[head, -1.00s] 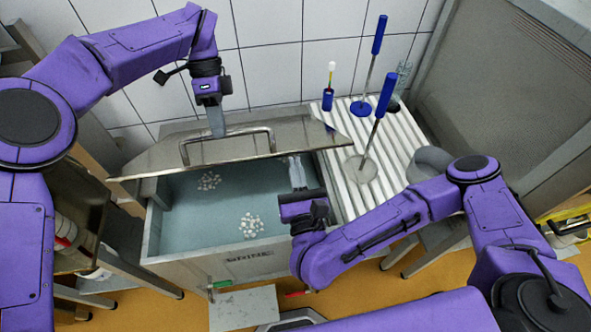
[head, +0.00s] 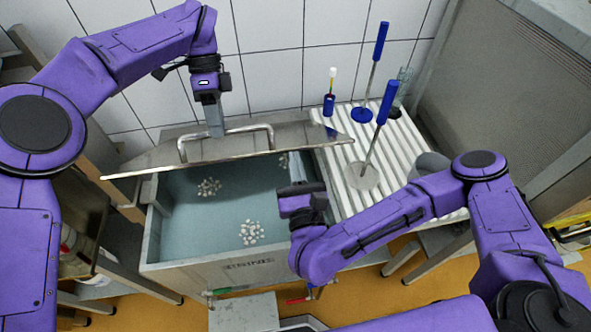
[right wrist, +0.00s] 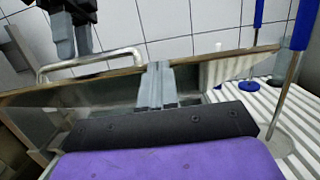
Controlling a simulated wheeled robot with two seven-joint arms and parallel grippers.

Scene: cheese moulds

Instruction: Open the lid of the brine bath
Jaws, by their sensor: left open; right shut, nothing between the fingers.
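The brine bath (head: 205,272) is a grey metal tank of blue-green liquid with small white clusters in it. Its metal lid (head: 140,163) is raised and tilted at the back, with the liquid exposed in front; the lid also shows in the right wrist view (right wrist: 95,83). A bar handle (head: 255,127) is on the lid. My left gripper (head: 215,130) is open at the handle; I cannot tell whether it touches. My right gripper (head: 293,160) is shut and empty by the lid's lower edge, over the bath's right side. Its fingers (right wrist: 157,85) overlap the lid edge in the right wrist view.
A white ribbed draining surface (head: 345,195) adjoins the bath on the right. On it stand blue-handled tools (head: 385,102), a small blue-based item (head: 329,104) and a grey cup-like item (head: 430,163). A tiled wall (head: 270,75) is close behind the lid.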

